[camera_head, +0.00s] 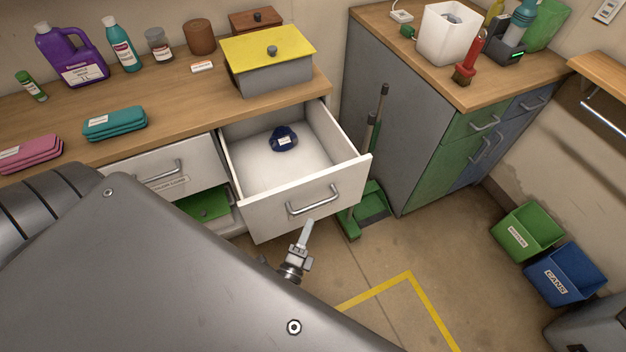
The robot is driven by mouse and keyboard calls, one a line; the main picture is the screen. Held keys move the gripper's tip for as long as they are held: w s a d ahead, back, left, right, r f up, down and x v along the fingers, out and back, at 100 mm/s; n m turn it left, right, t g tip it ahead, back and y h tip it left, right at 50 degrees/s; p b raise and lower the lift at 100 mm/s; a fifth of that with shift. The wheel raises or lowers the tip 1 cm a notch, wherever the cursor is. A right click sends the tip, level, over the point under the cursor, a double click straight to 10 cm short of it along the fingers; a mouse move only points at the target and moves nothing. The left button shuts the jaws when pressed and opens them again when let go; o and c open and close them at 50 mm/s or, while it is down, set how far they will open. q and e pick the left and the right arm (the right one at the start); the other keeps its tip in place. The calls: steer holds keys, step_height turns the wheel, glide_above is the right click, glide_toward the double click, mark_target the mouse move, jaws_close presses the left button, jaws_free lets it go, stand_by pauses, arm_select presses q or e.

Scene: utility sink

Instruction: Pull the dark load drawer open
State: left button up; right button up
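A white drawer (255,215) in the wooden-topped counter stands pulled out, with a bar handle (313,200) on its front. A dark blue bundle with a white tag (284,139) lies inside it. No label shows on this drawer's front, so I cannot read whether it is the dark load drawer. My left gripper (305,230) is just below the handle in the picture and looks apart from it. Its fingers are seen edge-on, so their opening is unclear. My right gripper is out of view.
A closed white drawer (150,181) with a handle and small label is to the left. A yellow-lidded grey box (270,75) stands on the counter above. A green broom and dustpan (372,205) are right of the open drawer. Green and blue bins (565,275) stand at right.

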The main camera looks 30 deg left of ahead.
arm_select(q)
steer(key=shift+v, duration=1.3)
steer(key=s+f+n+g+h, duration=0.2)
steer(key=s+f+n+g, duration=0.3)
steer(key=f, duration=0.7)
steer(key=s+f+n+g+h, duration=0.1)
steer(key=s+f+n+g, duration=0.35)
steer(key=f, duration=0.85)
steer(key=s+a+f+n+g, duration=0.2)
steer(key=s+a+f+g, duration=0.1)
steer(key=s+f, duration=0.3)
steer(key=s+a+f+n+g, duration=0.3)
steer(key=s+f+g, duration=0.3)
steer(key=s, duration=0.5)
steer(key=shift+a+f+n, duration=0.3)
steer(key=shift+a+n, duration=0.05)
steer(key=shift+a, duration=0.3)
steer(key=shift+s, duration=0.15)
